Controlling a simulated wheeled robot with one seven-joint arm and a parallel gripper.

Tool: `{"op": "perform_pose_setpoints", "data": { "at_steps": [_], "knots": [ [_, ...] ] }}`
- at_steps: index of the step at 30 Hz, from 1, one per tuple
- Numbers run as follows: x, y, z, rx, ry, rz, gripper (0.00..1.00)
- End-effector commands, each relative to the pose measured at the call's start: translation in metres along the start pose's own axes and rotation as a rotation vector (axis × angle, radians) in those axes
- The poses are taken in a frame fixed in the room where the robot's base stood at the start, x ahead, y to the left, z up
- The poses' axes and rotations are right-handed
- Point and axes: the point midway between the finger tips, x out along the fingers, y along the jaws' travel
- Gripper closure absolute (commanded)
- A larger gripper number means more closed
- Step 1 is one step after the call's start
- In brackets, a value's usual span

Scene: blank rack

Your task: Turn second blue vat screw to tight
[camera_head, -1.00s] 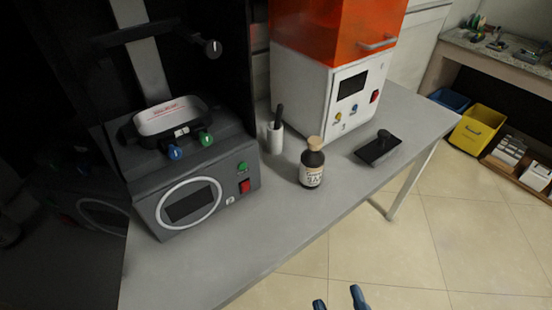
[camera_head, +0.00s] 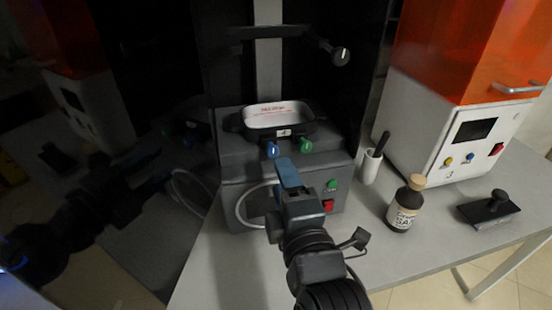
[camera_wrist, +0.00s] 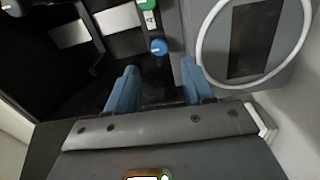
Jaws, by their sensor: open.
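The blue vat screw (camera_head: 272,149) is on the front of the vat (camera_head: 248,121), left of a green screw (camera_head: 306,147). The vat sits on top of the dark grey printer (camera_head: 235,160). In the wrist view the blue screw (camera_wrist: 159,47) is ahead of the gap between my fingers, with the green screw (camera_wrist: 148,4) beyond it. My gripper (camera_head: 286,165) is just in front of and below the blue screw in the head view. In the wrist view my gripper (camera_wrist: 160,76) has its blue fingers apart with nothing between them.
A brown bottle (camera_head: 405,205), a white cup (camera_head: 370,167) with a dark handle, and a black plate with a knob (camera_head: 488,208) stand on the grey table to the right. An orange-and-white machine (camera_head: 440,110) is behind. A dark knob (camera_head: 340,56) overhangs the vat at upper right.

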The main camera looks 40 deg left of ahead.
Motion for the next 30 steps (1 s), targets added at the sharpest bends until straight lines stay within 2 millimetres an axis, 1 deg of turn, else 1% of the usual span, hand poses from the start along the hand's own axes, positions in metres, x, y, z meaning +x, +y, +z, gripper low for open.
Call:
{"op": "perform_pose_setpoints", "data": {
  "at_steps": [1,6,12,18,25,30],
  "knots": [
    [0.007,0.004,-0.001,-0.002,0.001,0.001,0.48],
    [0.034,0.004,-0.001,-0.001,0.001,0.001,0.48],
    [0.058,0.002,0.000,0.001,0.000,0.001,0.48],
    [0.067,0.001,0.001,0.002,-0.002,0.002,0.48],
    [0.067,0.001,0.001,0.003,-0.002,0.002,0.49],
    [0.067,0.001,0.001,0.003,-0.002,0.002,0.65]
  ]
}}
